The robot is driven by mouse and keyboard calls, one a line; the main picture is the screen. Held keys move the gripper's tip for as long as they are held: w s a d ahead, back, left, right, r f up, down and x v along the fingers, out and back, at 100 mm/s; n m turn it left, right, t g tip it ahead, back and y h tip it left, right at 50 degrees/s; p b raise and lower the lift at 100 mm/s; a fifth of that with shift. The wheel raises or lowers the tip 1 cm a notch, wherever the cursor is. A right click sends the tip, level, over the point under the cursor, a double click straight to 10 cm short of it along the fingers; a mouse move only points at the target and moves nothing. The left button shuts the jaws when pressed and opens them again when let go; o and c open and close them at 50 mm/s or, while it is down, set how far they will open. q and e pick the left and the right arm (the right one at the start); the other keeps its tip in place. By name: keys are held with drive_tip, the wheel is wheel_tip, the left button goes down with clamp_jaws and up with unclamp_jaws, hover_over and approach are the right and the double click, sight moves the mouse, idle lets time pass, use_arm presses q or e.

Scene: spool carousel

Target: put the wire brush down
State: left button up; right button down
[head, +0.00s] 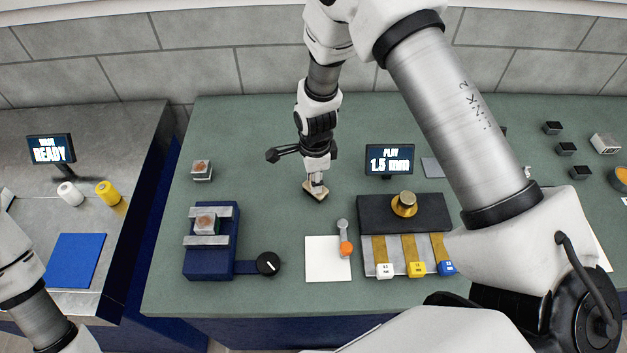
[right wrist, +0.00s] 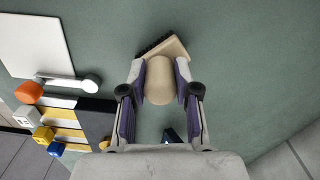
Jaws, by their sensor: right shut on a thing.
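The wire brush has a pale wooden block (head: 316,194) and a rounded beige handle. My right gripper (head: 318,176) points down over the green bench and is shut on the handle. In the right wrist view the handle (right wrist: 159,82) sits between the two purple-padded fingers, with the block and a strip of dark bristles beyond it. The brush is at or just above the bench top; I cannot tell if it touches. Only a link of my left arm shows at the lower left; its gripper is out of view.
A dark block with a brass knob (head: 404,204) and a display (head: 389,160) stand to the right. A blue vise-like fixture (head: 197,262) stands left. Bench around the brush is clear.

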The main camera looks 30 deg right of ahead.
drive_tip(key=shift+w+d+f, duration=0.15)
drive_tip(key=shift+w+d, duration=0.1)
drive_tip(key=shift+d, duration=0.05)
drive_tip(key=c, duration=0.9)
unclamp_jaws()
drive_tip(key=shift+o, duration=0.2)
drive_tip(key=shift+s+a, duration=0.15)
drive_tip(key=shift+a, duration=0.1)
drive_tip(key=shift+d+r, duration=0.1)
drive_tip(key=shift+r, duration=0.4)
wheel_tip(320, 180, up, 11)
drive_tip(key=b, duration=0.3)
drive_tip(key=shift+f+b, duration=0.1)
drive_tip(key=shift+b, duration=0.3)
use_arm(q)
drive_tip(key=f, duration=0.3)
drive_tip(key=shift+w+d+f, duration=0.15)
drive_tip(key=shift+w+f, duration=0.1)
drive_tip(key=shift+f, duration=0.05)
use_arm(e)
drive_tip(key=shift+r, duration=0.25)
